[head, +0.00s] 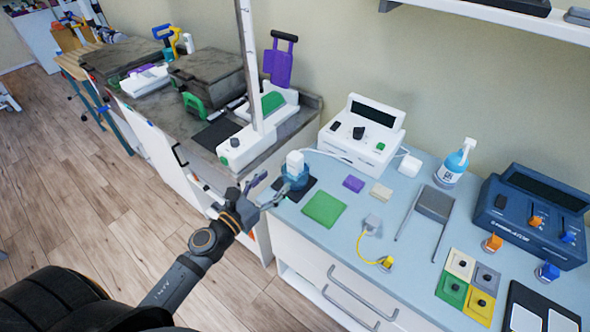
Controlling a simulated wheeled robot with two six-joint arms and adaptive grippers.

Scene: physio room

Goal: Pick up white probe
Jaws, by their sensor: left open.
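A white probe (295,159) with a blocky head stands upright in a round blue holder (296,179), on a dark pad near the left end of the light blue counter. A pale cable runs near it toward a white device (361,135). My left gripper (274,188) is open and empty, at the counter's left edge. Its fingers point toward the blue holder, just left of and below the probe. In this view they look very close to the holder; I cannot tell whether they touch it. My right gripper is not in view.
A green pad (323,209), a purple block (353,183) and a grey plug with a yellow cable (372,223) lie right of the holder. A spray bottle (454,164) and a dark blue device (532,215) stand farther right. A white upright post (249,70) rises behind the gripper.

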